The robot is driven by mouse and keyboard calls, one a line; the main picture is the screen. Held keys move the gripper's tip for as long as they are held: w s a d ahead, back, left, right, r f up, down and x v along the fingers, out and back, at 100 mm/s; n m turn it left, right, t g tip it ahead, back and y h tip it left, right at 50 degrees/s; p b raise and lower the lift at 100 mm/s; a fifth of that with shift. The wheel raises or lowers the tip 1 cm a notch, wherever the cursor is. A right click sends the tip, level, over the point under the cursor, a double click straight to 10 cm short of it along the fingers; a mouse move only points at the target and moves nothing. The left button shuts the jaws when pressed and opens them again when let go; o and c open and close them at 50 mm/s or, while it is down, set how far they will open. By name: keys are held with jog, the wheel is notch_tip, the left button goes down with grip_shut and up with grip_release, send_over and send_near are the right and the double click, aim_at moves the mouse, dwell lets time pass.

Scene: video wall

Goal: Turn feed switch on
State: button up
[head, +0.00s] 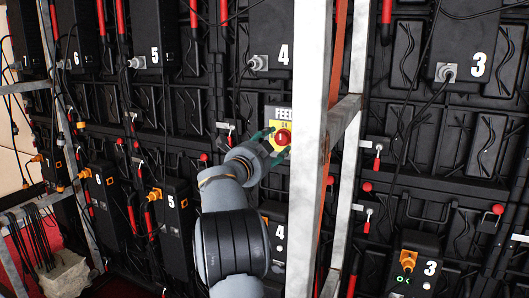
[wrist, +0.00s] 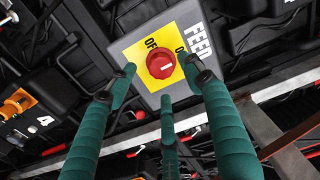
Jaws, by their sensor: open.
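The feed switch is a red round knob (wrist: 158,62) on a yellow plate (wrist: 128,52), mounted on a grey box (wrist: 205,15) lettered FEED. It also shows in the head view (head: 284,137). A short white mark is on the knob. OFF and ON are printed on the plate beside it; ON is partly covered by a finger. My gripper (wrist: 157,68) has green fingers, open, with tips on either side of the knob. It also shows in the head view (head: 274,148). Whether the fingertips touch the knob I cannot tell.
A pale upright post (head: 308,120) stands just right of the switch. Dark numbered boxes, such as box 4 (head: 265,30) and box 3 (head: 468,50), hang on the black panels with cables. Red-handled latches (head: 377,160) stick out nearby.

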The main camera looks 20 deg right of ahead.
aim_at(280, 140)
jog(key=v, duration=0.8)
jog(key=shift+d, duration=0.1)
jog(key=x, duration=1.2)
